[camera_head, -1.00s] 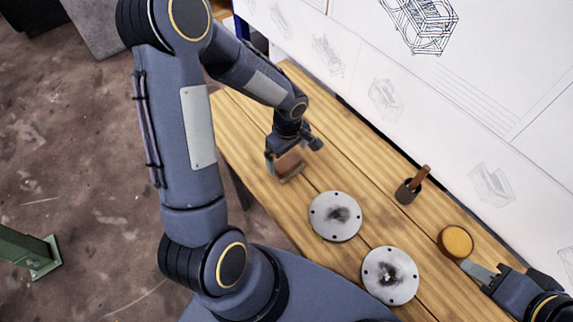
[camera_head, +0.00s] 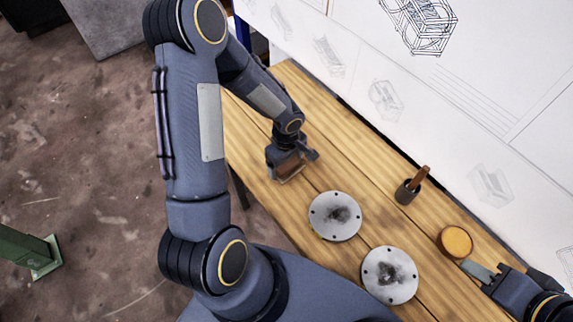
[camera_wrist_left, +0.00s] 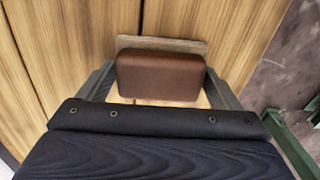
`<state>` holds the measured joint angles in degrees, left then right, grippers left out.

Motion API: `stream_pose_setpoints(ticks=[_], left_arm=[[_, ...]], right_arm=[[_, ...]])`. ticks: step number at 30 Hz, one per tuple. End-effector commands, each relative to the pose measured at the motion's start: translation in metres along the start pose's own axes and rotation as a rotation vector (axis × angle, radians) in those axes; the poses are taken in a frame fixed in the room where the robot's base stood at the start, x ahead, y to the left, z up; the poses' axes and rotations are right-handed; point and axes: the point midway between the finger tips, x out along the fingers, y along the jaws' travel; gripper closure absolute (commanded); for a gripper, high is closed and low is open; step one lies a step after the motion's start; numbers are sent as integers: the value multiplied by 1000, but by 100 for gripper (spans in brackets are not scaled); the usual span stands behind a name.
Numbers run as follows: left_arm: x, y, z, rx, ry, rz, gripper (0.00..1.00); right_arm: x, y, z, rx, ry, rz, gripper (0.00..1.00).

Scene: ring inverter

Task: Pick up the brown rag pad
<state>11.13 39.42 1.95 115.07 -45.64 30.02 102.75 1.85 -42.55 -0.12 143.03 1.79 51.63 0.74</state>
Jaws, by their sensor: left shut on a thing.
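The brown rag pad (camera_wrist_left: 160,76) is a rounded brown block, seen in the left wrist view between the fingers of my left gripper. In the head view the pad (camera_head: 289,167) is partly hidden by my gripper. My left gripper (camera_head: 288,174) is shut on the pad, with one finger at each side, low over the wooden bench. I cannot tell whether the pad still touches the bench. My right gripper (camera_head: 477,271) is at the lower right, its fingers beside a round, tan-topped disc (camera_head: 456,241); its opening is unclear.
Two round grey metal plates with dark smudges, one (camera_head: 335,216) and another (camera_head: 389,275), lie on the wooden bench (camera_head: 345,150). A dark cup with a brown handle (camera_head: 408,191) stands near the wall. The far left bench is clear.

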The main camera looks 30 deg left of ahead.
Motion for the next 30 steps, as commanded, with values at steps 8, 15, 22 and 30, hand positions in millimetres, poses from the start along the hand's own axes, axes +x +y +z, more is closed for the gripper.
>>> stream_pose_setpoints(ticks=[8, 15, 22, 30], left_arm=[[-6, 1, 0, 1, 2, 3, 38], [-43, -6, 5, 3, 3, 5, 38], [-93, -40, 31, 2, 3, 7, 38], [-116, -85, 64, 4, 1, 4, 38]], right_arm=[[1, 0, 0, 0, 0, 0, 64], [5, 2, 2, 0, 0, 0, 64], [6, 3, 3, 0, 0, 0, 64], [12, 5, 6, 0, 0, 0, 64]])
